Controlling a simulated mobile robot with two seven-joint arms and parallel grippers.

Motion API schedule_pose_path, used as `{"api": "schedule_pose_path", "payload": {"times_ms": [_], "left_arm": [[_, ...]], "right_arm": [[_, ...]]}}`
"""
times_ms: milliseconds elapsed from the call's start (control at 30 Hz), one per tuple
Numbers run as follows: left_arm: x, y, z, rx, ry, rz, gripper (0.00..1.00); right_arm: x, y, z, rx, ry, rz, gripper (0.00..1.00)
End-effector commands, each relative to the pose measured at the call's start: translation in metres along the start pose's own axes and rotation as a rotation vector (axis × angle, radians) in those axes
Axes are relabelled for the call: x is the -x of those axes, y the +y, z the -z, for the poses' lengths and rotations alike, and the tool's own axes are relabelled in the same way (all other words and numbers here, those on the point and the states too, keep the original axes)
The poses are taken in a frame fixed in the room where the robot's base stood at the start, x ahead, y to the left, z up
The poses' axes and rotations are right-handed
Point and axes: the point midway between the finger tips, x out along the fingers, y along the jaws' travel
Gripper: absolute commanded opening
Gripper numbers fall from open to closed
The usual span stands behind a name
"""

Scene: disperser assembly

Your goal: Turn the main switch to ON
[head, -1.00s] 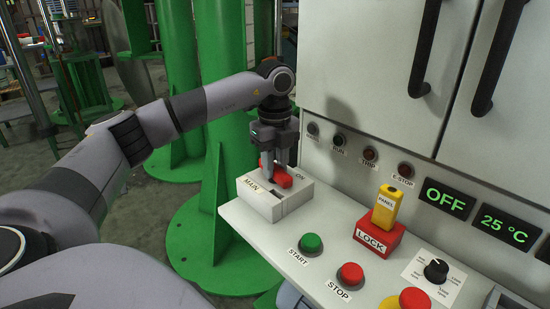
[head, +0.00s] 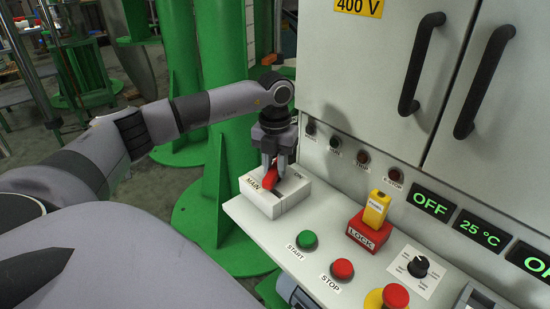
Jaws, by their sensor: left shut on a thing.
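The main switch (head: 262,201) is a white box marked MAIN and ON at the left end of the console ledge. Its red lever (head: 270,180) stands tilted between the fingers of my left gripper (head: 272,177). The left gripper points down from above the box and is shut on the red lever. The fingers hide part of the lever and its slot. The ON mark (head: 298,175) shows to the right of the lever. My right gripper is not in view.
The ledge holds a green START button (head: 307,239), a red STOP button (head: 342,269), a red LOCK block (head: 369,233) with a yellow PANEL tag (head: 376,207), and a black knob (head: 418,266). A display reads OFF (head: 433,204). Cabinet doors with black handles (head: 421,62) rise behind.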

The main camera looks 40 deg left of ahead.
Motion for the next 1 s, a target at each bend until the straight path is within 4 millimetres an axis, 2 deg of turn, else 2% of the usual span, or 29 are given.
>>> {"api": "schedule_pose_path", "payload": {"times_ms": [100,500,1000], "left_arm": [[0.003,0.0,0.001,-0.108,0.003,0.001,0.0],[0.001,0.0,0.0,-0.392,0.002,0.0,0.0],[0.0,0.0,0.0,-0.5,0.0,0.0,0.0]], "right_arm": [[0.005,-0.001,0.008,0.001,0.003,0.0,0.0],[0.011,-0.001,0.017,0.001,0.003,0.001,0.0],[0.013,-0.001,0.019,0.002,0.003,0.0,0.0]]}}
